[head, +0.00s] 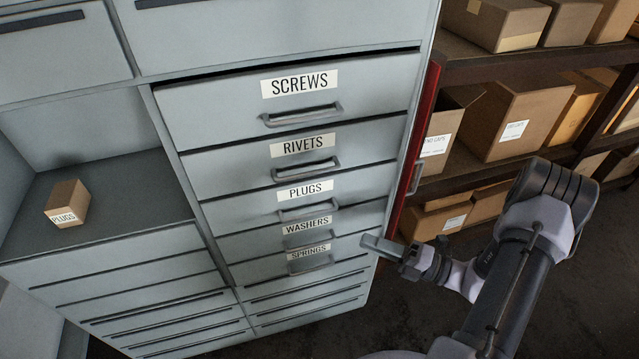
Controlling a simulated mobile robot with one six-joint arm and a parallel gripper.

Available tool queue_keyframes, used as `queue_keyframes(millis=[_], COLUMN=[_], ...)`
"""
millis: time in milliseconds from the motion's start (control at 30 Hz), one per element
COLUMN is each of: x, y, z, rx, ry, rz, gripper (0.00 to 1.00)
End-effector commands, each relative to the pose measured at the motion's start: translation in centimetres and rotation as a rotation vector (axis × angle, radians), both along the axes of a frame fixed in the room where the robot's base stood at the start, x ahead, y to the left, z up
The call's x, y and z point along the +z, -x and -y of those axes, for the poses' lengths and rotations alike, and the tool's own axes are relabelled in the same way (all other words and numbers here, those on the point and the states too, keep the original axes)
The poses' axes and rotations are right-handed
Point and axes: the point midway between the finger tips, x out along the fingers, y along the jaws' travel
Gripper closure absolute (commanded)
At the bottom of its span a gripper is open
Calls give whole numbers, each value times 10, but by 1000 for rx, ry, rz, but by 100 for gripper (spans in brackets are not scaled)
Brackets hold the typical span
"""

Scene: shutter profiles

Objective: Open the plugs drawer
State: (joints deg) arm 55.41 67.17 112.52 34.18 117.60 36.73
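The plugs drawer (258,208) is the third of the labelled drawers in the grey cabinet, below rivets and above washers. It looks shut, with its front roughly in line with its neighbours. Its bar handle (308,209) sits just under the PLUGS label (305,190) and is unobstructed. My gripper (374,244) is in front of the cabinet's lower right side, to the right of and lower than the plugs handle in the picture. It is apart from that handle and appears to hold nothing. It is seen from the side, so its finger gap cannot be made out.
The screws (220,100), rivets (230,165), washers (245,240) and springs drawers (260,270) have similar handles. A small box labelled PLUGS (67,204) stands in the left alcove. A red-edged panel (414,150) and shelves of cardboard boxes (510,120) are at right.

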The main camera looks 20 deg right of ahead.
Motion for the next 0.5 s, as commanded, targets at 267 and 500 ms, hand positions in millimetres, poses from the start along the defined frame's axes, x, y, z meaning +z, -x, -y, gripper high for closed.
queue_keyframes(millis=[267, 500], x=[-17, -8], y=[-17, -66], z=[-5, -56], rx=[-81, -78], ry=[-105, -102], rz=[-52, -50], gripper=[80, 80])
